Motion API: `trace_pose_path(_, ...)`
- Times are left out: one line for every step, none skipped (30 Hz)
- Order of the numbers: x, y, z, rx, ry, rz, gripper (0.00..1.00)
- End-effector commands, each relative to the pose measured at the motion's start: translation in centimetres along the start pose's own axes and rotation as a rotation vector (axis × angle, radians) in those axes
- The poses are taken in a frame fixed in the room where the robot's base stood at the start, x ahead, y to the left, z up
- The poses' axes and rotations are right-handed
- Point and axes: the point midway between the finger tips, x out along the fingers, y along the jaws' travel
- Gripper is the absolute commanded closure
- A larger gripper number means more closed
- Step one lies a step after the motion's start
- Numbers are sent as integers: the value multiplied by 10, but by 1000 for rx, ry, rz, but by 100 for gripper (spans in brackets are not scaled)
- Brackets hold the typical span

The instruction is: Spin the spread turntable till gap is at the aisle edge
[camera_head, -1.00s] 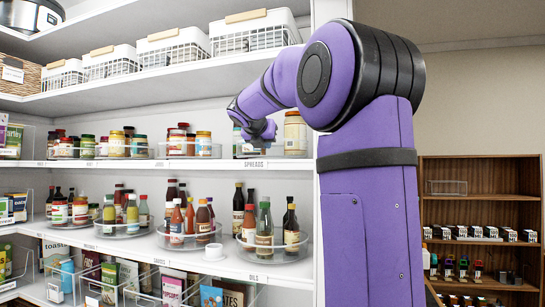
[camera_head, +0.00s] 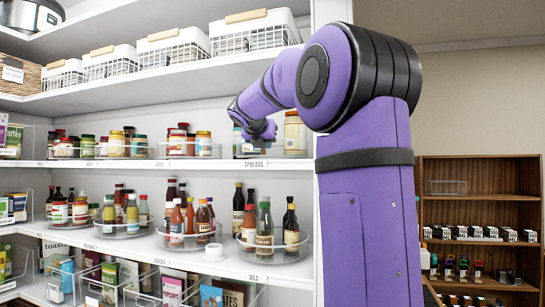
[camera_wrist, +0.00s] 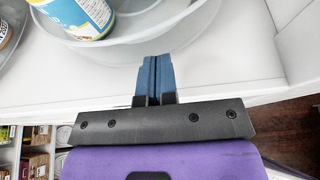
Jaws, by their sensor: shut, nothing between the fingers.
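The spread turntable (camera_head: 285,154) is a clear round tray on the upper shelf, above the "SPREADS" label (camera_head: 255,165). In the wrist view the clear rim (camera_wrist: 190,27) curves across the top, with a blue-and-yellow labelled jar (camera_wrist: 78,16) inside at left. The stretch right of that jar looks empty. My gripper (camera_wrist: 153,60) is shut and empty, its blue fingertips at the front of the rim. I cannot tell whether they touch it.
A white side panel (camera_wrist: 300,45) stands close to the right of the turntable. More turntables with jars (camera_head: 190,149) line the shelf to the left. Bottles (camera_head: 265,225) stand on the shelf below. The white shelf edge (camera_wrist: 240,80) runs under my gripper.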

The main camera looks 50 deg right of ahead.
Motion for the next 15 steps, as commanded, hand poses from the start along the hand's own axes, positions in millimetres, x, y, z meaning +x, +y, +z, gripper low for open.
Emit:
trace_pose_path(1, 0, 0, 0, 0, 0, 100)
trace_pose_path(2, 1, 1, 0, 0, 0, 100)
trace_pose_path(2, 1, 1, 0, 0, 0, 100)
trace_pose_path(3, 1, 1, 0, 0, 0, 100)
trace_pose_path(4, 1, 1, 0, 1, 0, 100)
trace_pose_path(5, 1, 2, 0, 1, 0, 100)
trace_pose_path(5, 2, 2, 0, 1, 0, 100)
trace_pose_path(6, 2, 2, 0, 1, 0, 100)
trace_pose_path(7, 2, 2, 0, 1, 0, 100)
trace_pose_path(7, 2, 2, 0, 1, 0, 100)
trace_pose_path(8, 2, 3, 0, 1, 0, 100)
trace_pose_path(9, 3, 3, 0, 1, 0, 100)
trace_pose_path(9, 3, 3, 0, 1, 0, 100)
trace_pose_path(10, 3, 3, 0, 1, 0, 100)
trace_pose_path(10, 3, 4, 0, 1, 0, 100)
